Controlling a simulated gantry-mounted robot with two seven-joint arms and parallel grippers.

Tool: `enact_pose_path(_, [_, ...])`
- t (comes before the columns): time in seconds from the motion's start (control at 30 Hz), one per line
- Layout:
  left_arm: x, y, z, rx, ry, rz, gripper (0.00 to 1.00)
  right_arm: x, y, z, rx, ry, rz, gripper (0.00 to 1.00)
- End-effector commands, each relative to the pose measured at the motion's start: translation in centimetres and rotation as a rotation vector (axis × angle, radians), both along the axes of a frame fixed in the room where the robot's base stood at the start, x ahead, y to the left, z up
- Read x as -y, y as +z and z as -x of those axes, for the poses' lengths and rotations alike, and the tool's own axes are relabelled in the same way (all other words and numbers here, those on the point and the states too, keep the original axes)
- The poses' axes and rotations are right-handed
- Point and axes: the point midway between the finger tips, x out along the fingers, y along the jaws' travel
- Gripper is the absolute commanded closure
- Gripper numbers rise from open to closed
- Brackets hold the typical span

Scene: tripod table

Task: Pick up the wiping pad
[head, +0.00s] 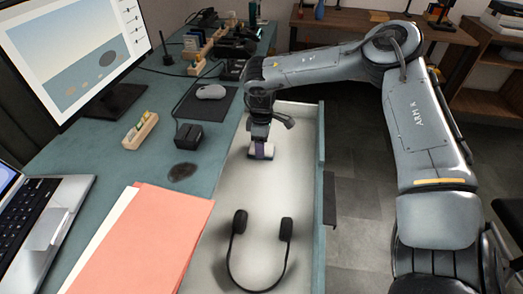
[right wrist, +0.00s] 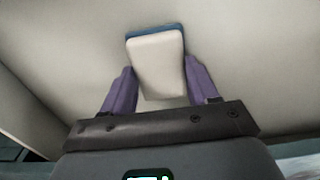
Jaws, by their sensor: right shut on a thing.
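The wiping pad (head: 258,157) is a small white block with a blue layer, in the open white drawer in the head view. My right gripper (head: 262,149) reaches down into the drawer from above and is shut on the pad. In the right wrist view the pad (right wrist: 157,62) sits between the two purple fingers of the gripper (right wrist: 158,85), its blue layer at the far edge. I cannot tell whether the pad touches the drawer floor. My left gripper is not in view.
The open drawer (head: 219,195) also holds black headphones (head: 239,222) nearer to me. On the desk are a dark smudge (head: 182,172), a pink folder (head: 150,240), a laptop (head: 40,215), a black box (head: 187,136) and a mouse (head: 211,92). The drawer's front panel (head: 319,200) stands at the right.

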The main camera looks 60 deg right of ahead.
Motion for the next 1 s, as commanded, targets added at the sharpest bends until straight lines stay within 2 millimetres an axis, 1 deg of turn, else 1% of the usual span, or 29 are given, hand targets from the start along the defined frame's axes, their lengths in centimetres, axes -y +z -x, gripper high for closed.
enact_pose_path(0.23, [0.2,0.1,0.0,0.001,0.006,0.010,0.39,0.0,0.0,0.0,0.000,0.000,0.000,0.72])
enact_pose_path(0.37, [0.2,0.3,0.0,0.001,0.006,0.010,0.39,0.0,0.4,0.0,0.001,0.001,0.000,0.72])
enact_pose_path(0.47, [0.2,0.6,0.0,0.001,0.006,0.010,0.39,0.0,1.0,0.0,0.001,0.001,0.001,0.72])
enact_pose_path(0.57, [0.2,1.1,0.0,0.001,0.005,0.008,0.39,0.0,2.0,-0.1,0.001,0.001,0.001,0.72])
enact_pose_path(0.67, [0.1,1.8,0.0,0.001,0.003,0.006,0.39,0.0,3.6,0.0,0.001,0.000,0.001,0.72])
enact_pose_path(0.77, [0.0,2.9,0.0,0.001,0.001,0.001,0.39,0.0,5.8,-0.1,0.004,0.001,0.001,0.72])
enact_pose_path(0.87, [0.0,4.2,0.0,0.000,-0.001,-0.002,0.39,0.0,8.7,-0.1,0.004,0.002,0.001,0.72])
enact_pose_path(1.0, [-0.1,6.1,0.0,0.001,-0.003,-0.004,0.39,0.0,13.1,-0.1,0.004,0.001,0.002,0.72])
